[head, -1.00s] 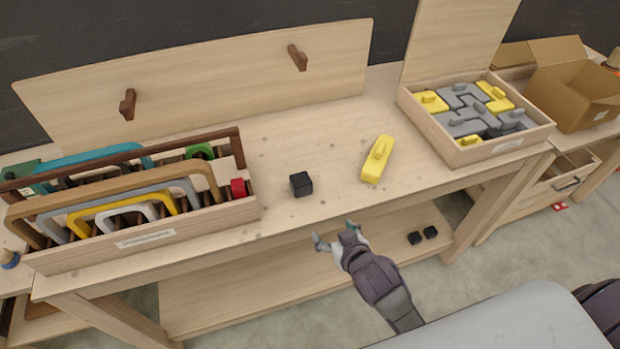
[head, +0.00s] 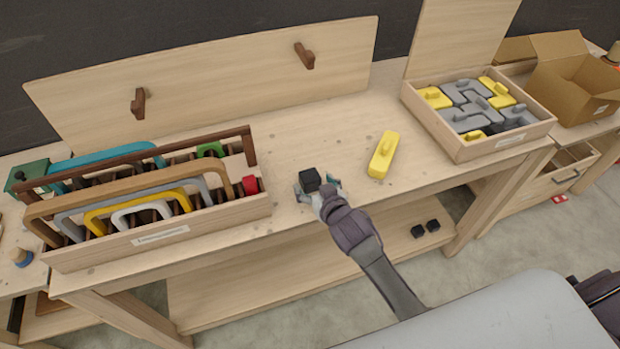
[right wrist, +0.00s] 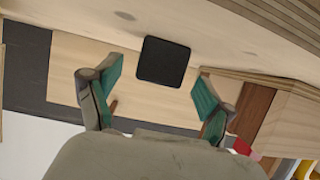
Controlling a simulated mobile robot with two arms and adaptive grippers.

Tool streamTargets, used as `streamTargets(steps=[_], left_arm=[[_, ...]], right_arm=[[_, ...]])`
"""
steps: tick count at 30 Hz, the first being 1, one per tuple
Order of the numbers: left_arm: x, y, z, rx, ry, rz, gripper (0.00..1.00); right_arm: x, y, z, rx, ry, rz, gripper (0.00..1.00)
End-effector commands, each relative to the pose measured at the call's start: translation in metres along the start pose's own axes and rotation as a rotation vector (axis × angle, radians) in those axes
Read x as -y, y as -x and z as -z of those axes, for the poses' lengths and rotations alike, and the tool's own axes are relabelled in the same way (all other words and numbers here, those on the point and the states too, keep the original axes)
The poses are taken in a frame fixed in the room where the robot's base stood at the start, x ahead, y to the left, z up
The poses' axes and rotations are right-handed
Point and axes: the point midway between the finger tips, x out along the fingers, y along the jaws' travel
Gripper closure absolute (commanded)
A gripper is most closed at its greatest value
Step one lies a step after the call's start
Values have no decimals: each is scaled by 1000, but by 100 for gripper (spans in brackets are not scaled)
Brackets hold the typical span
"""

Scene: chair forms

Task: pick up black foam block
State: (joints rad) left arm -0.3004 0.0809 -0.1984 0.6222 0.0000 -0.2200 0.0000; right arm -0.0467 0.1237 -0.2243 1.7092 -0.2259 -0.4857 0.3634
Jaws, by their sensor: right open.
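The black foam block (head: 309,179) sits on the wooden workbench (head: 290,140), left of the yellow block. My right gripper (head: 317,187) reaches in from the front with its fingers spread, one on each side of the block. In the right wrist view, the black block (right wrist: 163,62) shows between and beyond the two teal fingertips (right wrist: 157,88), with gaps on both sides. The right gripper is open and holds nothing. My left gripper is not in view.
A yellow block (head: 383,155) lies to the right. A rack of coloured handles (head: 155,247) stands at the left. A tray of yellow and grey shapes (head: 481,149) sits at the right. Two black cubes (head: 425,229) lie on the lower shelf.

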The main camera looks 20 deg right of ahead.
Motion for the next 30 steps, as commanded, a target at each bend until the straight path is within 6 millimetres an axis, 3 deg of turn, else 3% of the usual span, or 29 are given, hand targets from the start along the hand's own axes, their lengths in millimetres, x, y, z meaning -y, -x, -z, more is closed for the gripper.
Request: streamTargets(steps=[6,15,16,24,30], left_arm=[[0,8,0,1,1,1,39],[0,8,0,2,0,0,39],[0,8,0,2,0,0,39],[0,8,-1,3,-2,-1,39],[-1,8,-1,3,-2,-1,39]], right_arm=[[0,-29,0,0,-1,1,19],[0,-35,-1,0,0,1,19],[0,-35,-1,0,-1,1,20],[0,-35,-1,0,-1,1,63],[0,-35,-1,0,-1,1,63]])
